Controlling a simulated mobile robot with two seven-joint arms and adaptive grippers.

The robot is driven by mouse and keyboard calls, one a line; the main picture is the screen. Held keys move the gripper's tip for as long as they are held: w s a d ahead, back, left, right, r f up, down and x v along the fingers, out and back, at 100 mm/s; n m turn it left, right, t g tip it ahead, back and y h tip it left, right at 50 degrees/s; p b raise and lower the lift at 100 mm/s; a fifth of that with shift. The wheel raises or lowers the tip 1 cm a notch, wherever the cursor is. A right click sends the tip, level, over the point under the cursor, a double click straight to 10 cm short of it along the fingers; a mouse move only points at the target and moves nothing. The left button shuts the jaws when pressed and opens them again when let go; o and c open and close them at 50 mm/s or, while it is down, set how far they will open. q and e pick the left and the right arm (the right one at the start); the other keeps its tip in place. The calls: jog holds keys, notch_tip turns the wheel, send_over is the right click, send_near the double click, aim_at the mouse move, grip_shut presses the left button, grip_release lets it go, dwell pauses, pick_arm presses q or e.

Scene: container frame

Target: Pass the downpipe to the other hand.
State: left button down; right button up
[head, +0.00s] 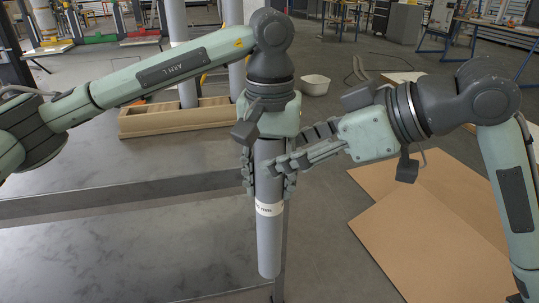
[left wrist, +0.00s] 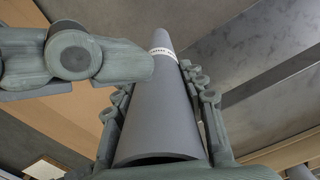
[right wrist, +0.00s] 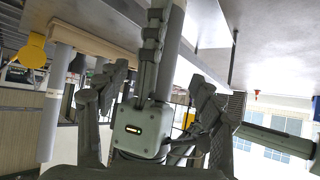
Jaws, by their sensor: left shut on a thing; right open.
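The downpipe (head: 268,240) is a grey tube with a white printed label, hanging upright in the head view. My left gripper (head: 268,180) points down and is shut on its upper part, above the label. The pipe also runs away between its fingers in the left wrist view (left wrist: 160,110). My right gripper (head: 287,155) comes in from the right, open, with its fingers beside the pipe and the left gripper. In the right wrist view, its spread fingers (right wrist: 158,105) stand either side of the left gripper's body. Contact between the right fingers and the pipe cannot be told.
A wooden crate (head: 185,126) with upright pipes (head: 180,55) stands behind on the left. A grey metal surface (head: 120,245) lies at lower left. Brown sheets (head: 440,215) lie on the floor at right. A white tub (head: 315,85) stands farther back.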

aim_at(264, 159)
jog(key=shift+x, duration=2.75)
jog(key=shift+c, duration=0.4)
jog(key=c, duration=1.3)
pick_arm(q)
jog(key=c, duration=0.8)
grip_release()
jog(key=shift+d, duration=0.1)
jog(key=shift+r, duration=0.15)
